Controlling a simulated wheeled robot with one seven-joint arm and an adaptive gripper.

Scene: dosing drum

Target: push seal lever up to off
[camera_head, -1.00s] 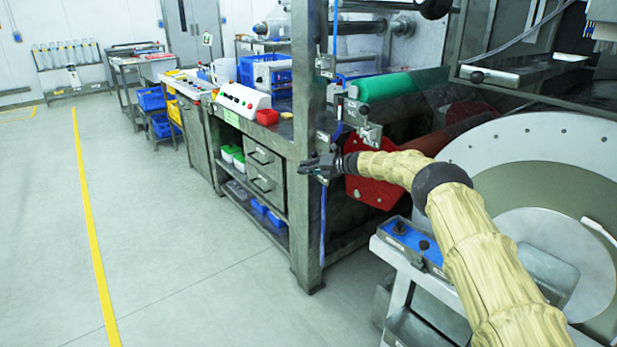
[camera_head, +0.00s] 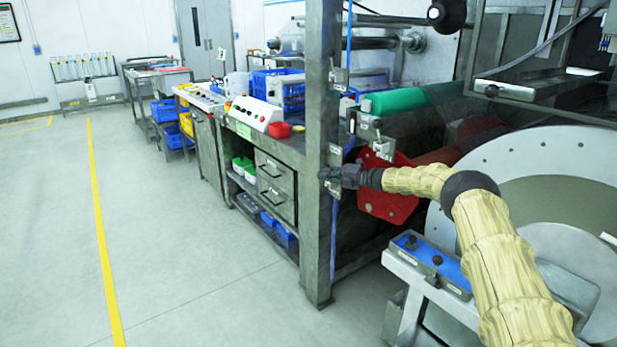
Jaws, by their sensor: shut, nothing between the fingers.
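My gripper (camera_head: 326,175) is shut and empty, at the end of my tan-sleeved arm. In the picture it overlaps the grey steel post (camera_head: 316,230) at the corner of the machine frame. A small metal switch box (camera_head: 335,154) on the post shows just above the gripper. Another small box (camera_head: 338,77) is higher on the post. A metal bracket with a black-knobbed lever (camera_head: 369,127) sits to the right, above the red plate. Labels are too small to read, so I cannot tell which is the seal lever, its position, or whether my gripper touches anything.
A red plate (camera_head: 385,195) and a green roller (camera_head: 400,101) are behind my arm. A blue-topped control panel (camera_head: 432,262) with black knobs is below it. A large pale drum (camera_head: 545,150) is at right. Open floor (camera_head: 200,290) lies at left.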

